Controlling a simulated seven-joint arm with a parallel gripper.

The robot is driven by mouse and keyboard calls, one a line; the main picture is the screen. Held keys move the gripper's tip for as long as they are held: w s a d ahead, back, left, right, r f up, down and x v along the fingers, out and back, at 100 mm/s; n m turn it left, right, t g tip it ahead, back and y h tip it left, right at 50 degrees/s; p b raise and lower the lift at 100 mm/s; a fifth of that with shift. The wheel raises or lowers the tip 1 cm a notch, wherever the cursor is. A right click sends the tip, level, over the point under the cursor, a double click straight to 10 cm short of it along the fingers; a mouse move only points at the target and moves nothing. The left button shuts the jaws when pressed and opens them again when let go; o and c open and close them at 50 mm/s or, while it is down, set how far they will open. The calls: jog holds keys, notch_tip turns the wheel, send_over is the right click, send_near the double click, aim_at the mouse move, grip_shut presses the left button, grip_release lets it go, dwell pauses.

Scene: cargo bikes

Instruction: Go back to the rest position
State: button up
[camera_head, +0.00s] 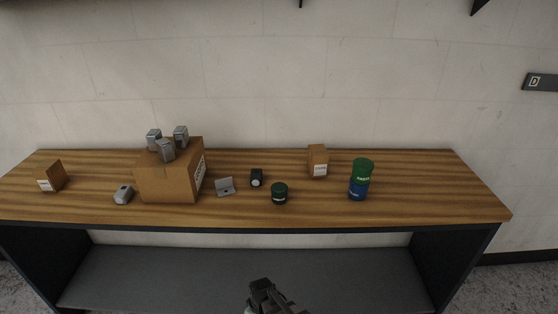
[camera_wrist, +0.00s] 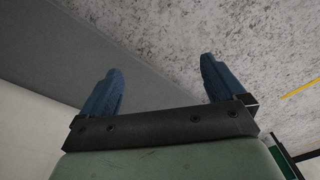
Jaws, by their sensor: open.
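My gripper (camera_head: 264,288) shows at the bottom middle of the head view, in front of the table and below its top. In the wrist view my gripper (camera_wrist: 161,68) has its two blue fingers wide apart, with nothing between them. Grey speckled floor and a darker grey surface lie beyond the fingers. It is clear of everything on the table.
A grey shelf (camera_head: 250,270) lies below.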

jog(key=s+d+f+m+g, duration=0.2)
jog(key=s+d+m, duration=0.1)
jog(key=s+d, duration=0.5)
jog(key=s+d+f+m+g, duration=0.2)
jog(key=s+d+f+m, duration=0.1)
jog(key=s+d, duration=0.5)
jog(key=s+d+f+m+g+h, duration=0.1)
jog(key=s+d+f+m+g, duration=0.1)
jog(key=s+d, duration=0.6)
jog(key=shift+s+d+f+m+g, duration=0.25)
jog(key=shift+s+f+m+g, duration=0.25)
jog(key=shift+s+m, duration=0.65)
jog(key=shift+f, duration=0.1)
